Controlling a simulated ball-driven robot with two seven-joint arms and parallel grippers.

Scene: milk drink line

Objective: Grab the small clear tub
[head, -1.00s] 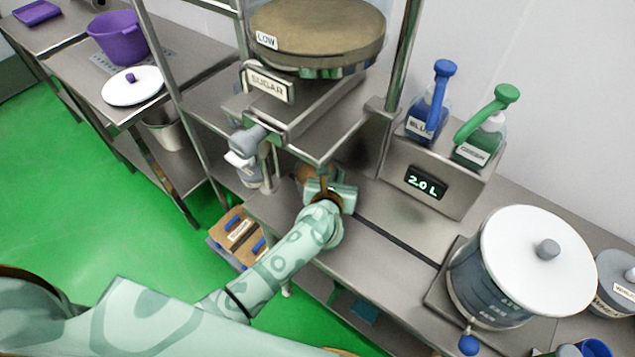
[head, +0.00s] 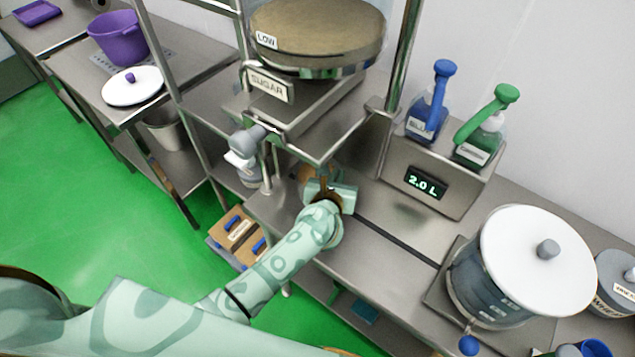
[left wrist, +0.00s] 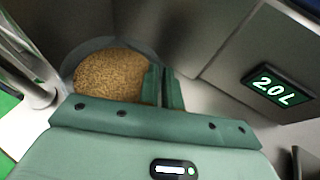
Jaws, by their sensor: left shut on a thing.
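The small clear tub (left wrist: 78,62) holds tan grains and shows in the left wrist view, just beyond my left gripper (left wrist: 162,86). The gripper's two green fingers are close together at the tub's right side, shut on its wall. In the head view my left gripper (head: 328,186) is low over the steel counter, under the sugar dispenser's frame. There the tub is mostly hidden behind the gripper and the frame. My right gripper is not in view.
The sugar dispenser (head: 318,35) stands above the gripper on a steel frame. To the right are a steel box with a 2.0 L display (head: 425,184), blue (head: 428,112) and green (head: 482,140) bottles, and a white-lidded pot (head: 535,262). The counter (head: 400,250) between is clear.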

